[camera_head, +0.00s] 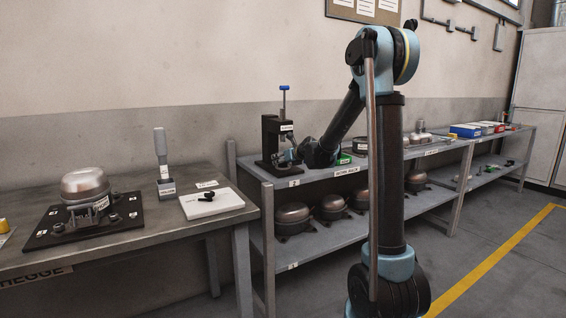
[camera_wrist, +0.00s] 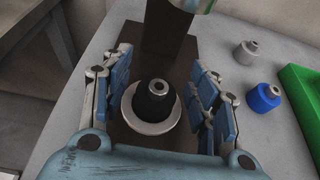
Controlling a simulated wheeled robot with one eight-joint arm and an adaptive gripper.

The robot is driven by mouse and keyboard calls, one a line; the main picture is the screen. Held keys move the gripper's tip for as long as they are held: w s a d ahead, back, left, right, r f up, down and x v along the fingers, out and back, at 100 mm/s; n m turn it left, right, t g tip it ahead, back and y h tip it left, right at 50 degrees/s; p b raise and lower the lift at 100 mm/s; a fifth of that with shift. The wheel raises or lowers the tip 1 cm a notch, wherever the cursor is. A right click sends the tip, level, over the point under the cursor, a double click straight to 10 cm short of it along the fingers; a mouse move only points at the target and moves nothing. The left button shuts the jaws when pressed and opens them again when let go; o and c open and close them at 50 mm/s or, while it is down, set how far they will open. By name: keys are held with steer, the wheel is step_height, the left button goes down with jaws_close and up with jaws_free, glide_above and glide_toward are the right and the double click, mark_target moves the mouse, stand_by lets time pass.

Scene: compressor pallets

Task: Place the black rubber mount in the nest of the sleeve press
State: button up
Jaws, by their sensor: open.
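The black rubber mount (camera_wrist: 150,103), with a pale metal bore in its top, stands in the pale round nest (camera_wrist: 146,127) on the dark base of the sleeve press (camera_wrist: 186,62). It looks about upright. My gripper (camera_wrist: 163,88) is open, its blue-padded fingers to the left and right of the mount with gaps on both sides. In the head view the sleeve press (camera_head: 268,135) is a black stand with a blue-topped lever on the left end of the shelf bench. My gripper (camera_head: 285,157) is at its front; the mount cannot be made out there.
A grey sleeve (camera_wrist: 246,50), a blue sleeve (camera_wrist: 263,97) and a green bin (camera_wrist: 298,88) are to the right of the press. Several compressors (camera_head: 293,217) stand on the lower shelf. A workbench (camera_head: 150,245) with a compressor on a black pallet is at the left.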

steer(key=shift+r, duration=0.25)
steer(key=v, duration=1.2)
steer(key=shift+r, duration=0.3)
steer(key=s+d+f+n+g+h, duration=0.2)
steer(key=s+d+f+n, duration=0.5)
steer(key=s, duration=0.7)
steer(key=s+d+f+n+g+h, duration=0.3)
steer(key=s+d+f+n, duration=0.3)
steer(key=s+n, duration=0.6)
steer(key=s+d+f+n+g+h, duration=0.2)
steer(key=s+d+f+n+g, duration=0.2)
steer(key=s, duration=1.3)
steer(key=d+f+n, duration=0.3)
steer(key=d+n, duration=0.1)
steer(key=n, duration=0.2)
steer(key=shift+s+d+f, duration=0.3)
steer(key=shift+s, duration=0.05)
